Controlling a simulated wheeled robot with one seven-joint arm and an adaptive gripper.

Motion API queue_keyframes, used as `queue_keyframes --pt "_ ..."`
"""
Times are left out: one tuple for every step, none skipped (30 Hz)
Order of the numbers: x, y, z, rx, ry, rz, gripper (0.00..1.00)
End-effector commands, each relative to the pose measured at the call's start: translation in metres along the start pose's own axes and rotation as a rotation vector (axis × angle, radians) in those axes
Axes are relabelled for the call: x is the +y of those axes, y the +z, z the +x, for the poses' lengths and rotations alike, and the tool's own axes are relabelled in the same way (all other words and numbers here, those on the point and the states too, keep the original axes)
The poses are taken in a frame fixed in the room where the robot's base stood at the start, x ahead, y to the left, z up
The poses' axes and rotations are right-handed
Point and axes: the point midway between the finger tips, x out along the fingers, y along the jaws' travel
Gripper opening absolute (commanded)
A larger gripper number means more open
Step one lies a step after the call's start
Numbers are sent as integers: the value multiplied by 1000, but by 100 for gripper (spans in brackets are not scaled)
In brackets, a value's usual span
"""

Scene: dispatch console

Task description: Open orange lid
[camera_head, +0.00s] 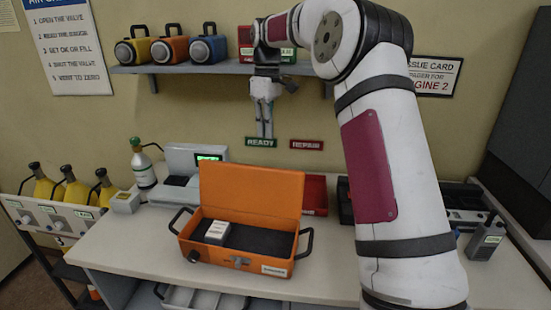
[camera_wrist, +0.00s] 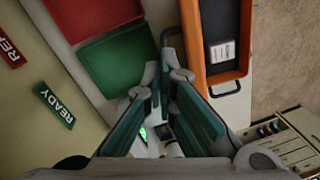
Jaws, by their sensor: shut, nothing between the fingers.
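An orange case stands on the white counter in the head view, its orange lid (camera_head: 252,196) raised upright at the back edge. The open case body (camera_head: 210,256) has a dark lining and a small white box (camera_head: 217,231) inside at the left. It has black side handles and a latch in front. My gripper (camera_head: 265,130) is shut and empty, pointing down above and behind the lid, apart from it. In the wrist view the gripper fingers (camera_wrist: 165,110) hang beside the orange case (camera_wrist: 187,25), whose lining and white box (camera_wrist: 222,51) show.
A green tray (camera_wrist: 118,65) and a red tray (camera_wrist: 85,15) lie behind the case. A grey device with a green screen (camera_head: 208,157) and a green-topped bottle (camera_head: 142,163) stand left. A radio (camera_head: 485,240) stands right. The counter front (camera_head: 140,250) is clear.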

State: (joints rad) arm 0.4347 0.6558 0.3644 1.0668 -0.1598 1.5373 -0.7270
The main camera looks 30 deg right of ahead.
Motion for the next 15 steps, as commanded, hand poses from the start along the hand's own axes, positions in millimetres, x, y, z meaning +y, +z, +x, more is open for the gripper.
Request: queue_keyframes --pt "0 2 -2 3 14 88 0" --pt "1 3 -2 5 21 148 0" --pt "2 4 -2 10 31 226 0" --pt "2 5 -3 13 38 286 0" --pt "3 6 -3 18 45 346 0" --pt "4 8 -3 23 54 425 0" --pt "5 9 -3 29 60 484 0" --pt "6 10 -4 36 67 543 0" --pt "7 11 -4 43 76 623 0" --pt "8 12 -5 50 81 682 0" --pt "8 13 -5 58 87 741 0" --pt "9 15 -5 67 93 820 0" --pt "10 16 -6 75 98 876 0" --pt "11 17 -6 83 102 931 0" --pt "12 18 -7 93 107 1000 0"
